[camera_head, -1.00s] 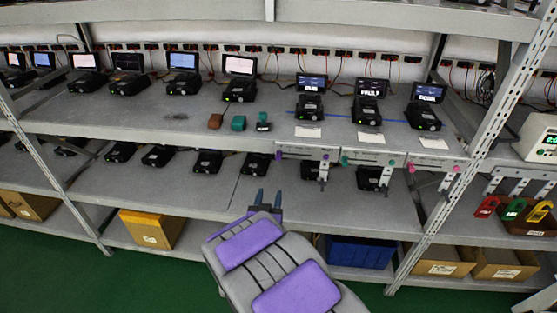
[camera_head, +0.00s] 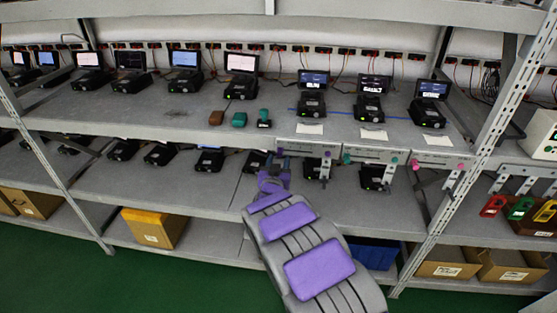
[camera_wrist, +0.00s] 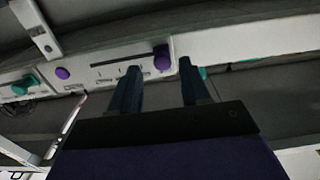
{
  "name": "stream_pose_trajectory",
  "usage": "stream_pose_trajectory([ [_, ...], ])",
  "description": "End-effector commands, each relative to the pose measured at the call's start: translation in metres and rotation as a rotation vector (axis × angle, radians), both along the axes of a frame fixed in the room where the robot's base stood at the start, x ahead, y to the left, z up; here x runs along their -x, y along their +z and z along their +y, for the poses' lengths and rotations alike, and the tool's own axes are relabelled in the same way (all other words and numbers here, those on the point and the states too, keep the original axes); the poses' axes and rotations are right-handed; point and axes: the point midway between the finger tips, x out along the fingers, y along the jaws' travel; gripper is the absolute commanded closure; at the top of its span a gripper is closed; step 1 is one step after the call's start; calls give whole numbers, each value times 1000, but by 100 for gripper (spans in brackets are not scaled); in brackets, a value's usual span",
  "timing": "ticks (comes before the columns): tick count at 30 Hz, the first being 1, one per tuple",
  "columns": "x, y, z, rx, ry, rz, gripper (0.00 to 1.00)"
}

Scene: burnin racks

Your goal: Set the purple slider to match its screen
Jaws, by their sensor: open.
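The purple slider's white panel (camera_head: 308,140) hangs on the shelf's front edge under the left of three labelled devices. Its screen (camera_head: 314,77) is lit blue, with text too small to read. In the wrist view, a large purple knob (camera_wrist: 162,57) sits at one end of the dark slot, and a smaller purple knob (camera_wrist: 62,73) is beyond the other end. My gripper (camera_head: 279,160) is open at the panel's left end. In the wrist view its fingers (camera_wrist: 160,66) appear on either side of the large knob; contact is unclear.
Teal-knob (camera_head: 372,153) and pink-knob (camera_head: 440,162) panels continue to the right. Devices (camera_head: 209,160) stand on the lower shelf. A metal upright (camera_head: 470,150) is at right. Green floor (camera_head: 200,270) is clear.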

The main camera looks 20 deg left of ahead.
Motion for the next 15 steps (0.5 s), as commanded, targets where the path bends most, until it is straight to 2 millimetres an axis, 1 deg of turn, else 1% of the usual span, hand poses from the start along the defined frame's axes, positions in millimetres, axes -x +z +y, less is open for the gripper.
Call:
stream_pose_trajectory([
  [3, -13, -2, 5, 0, -2, -1, 53],
  [6, -20, -2, 8, 0, 0, -1, 53],
  [15, -25, -1, 8, 2, 0, 1, 53],
])
